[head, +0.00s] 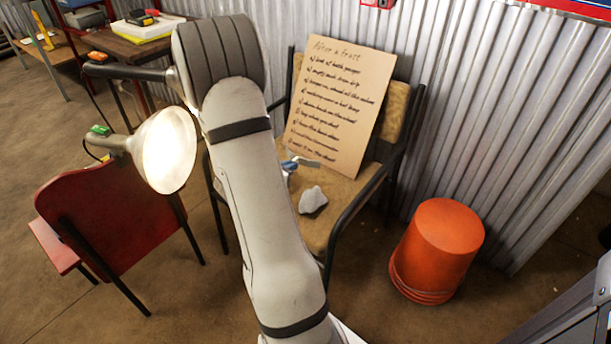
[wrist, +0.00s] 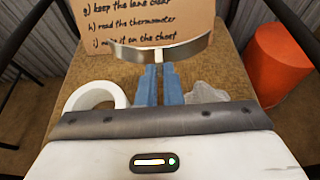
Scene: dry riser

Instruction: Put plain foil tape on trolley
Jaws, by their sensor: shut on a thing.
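My gripper (wrist: 162,72) shows its two blue fingers in the wrist view, close together and shut on a silvery curved band, which looks like the foil tape (wrist: 190,47). A small pale patch shows on the band at the fingertips. The tape is over the chair seat, in front of the cardboard sign; whether it still touches anything is unclear. In the head view my gripper (head: 290,166) is mostly hidden behind my arm. I cannot pick out the trolley with certainty.
A white roll (wrist: 95,95) and a crumpled grey lump (head: 312,200) lie on the tan chair seat (head: 335,190). The cardboard sign (head: 338,95) leans on the chair's back. An orange bucket (head: 438,245) stands right, a red chair (head: 110,225) left. A bench (head: 135,47) stands behind.

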